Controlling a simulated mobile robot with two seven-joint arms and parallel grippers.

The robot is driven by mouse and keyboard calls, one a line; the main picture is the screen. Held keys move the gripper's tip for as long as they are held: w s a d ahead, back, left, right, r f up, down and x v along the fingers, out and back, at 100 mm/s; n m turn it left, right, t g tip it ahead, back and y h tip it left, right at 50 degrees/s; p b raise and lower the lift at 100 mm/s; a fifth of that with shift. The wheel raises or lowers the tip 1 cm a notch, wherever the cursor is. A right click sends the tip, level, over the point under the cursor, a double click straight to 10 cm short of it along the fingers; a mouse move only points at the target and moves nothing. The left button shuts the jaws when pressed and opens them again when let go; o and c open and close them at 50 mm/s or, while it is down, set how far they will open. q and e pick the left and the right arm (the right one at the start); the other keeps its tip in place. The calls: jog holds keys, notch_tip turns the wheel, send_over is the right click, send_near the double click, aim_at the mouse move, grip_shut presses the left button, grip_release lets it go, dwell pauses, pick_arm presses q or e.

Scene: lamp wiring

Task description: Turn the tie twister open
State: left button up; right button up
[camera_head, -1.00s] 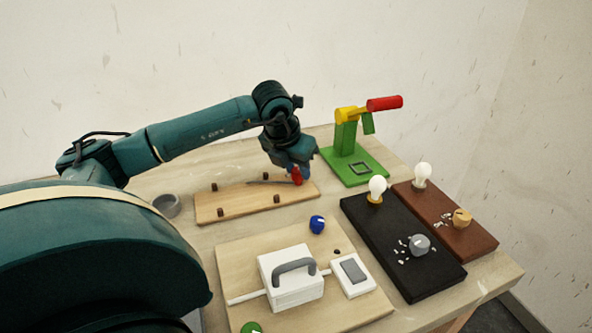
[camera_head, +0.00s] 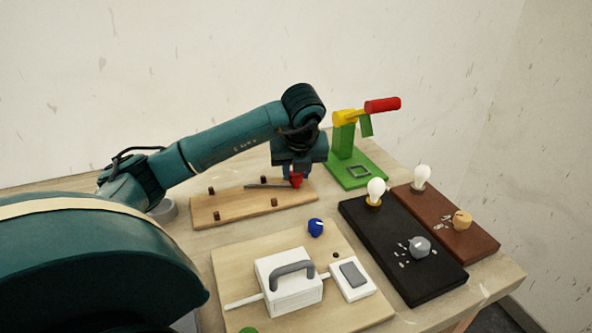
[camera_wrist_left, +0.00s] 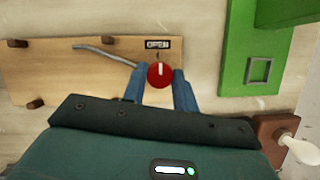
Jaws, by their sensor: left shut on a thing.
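The tie twister is a wooden board (camera_head: 232,208) with short dark pegs, a grey bent rod (camera_head: 262,186) and a red knob (camera_head: 297,182). My left gripper (camera_head: 293,176) comes down over the board's right end and is shut on the red knob. In the left wrist view, blue fingers stand on either side of the red knob (camera_wrist_left: 160,75). The knob's white mark points up toward the black OPEN label (camera_wrist_left: 157,44). The grey rod (camera_wrist_left: 103,52) runs from the knob toward the upper left. My right gripper is not in view.
A green stand (camera_head: 343,142) with a red handle (camera_head: 382,105) rises just right of my gripper. A board with a blue knob (camera_head: 316,227) and white box (camera_head: 289,283) lies in front. Black (camera_head: 383,250) and brown (camera_head: 470,239) bulb boards lie at right.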

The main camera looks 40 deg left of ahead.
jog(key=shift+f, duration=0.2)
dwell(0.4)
pick_arm(q)
jog(key=o, duration=1)
jog(key=shift+c, duration=0.2)
jog(key=p+v, duration=0.3)
jog(key=v, duration=1)
jog(key=shift+p, duration=0.35)
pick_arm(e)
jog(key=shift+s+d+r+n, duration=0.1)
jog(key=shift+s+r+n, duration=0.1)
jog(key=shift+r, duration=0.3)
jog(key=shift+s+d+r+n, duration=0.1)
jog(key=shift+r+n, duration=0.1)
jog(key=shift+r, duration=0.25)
pick_arm(q)
jog(key=shift+w+r, duration=0.1)
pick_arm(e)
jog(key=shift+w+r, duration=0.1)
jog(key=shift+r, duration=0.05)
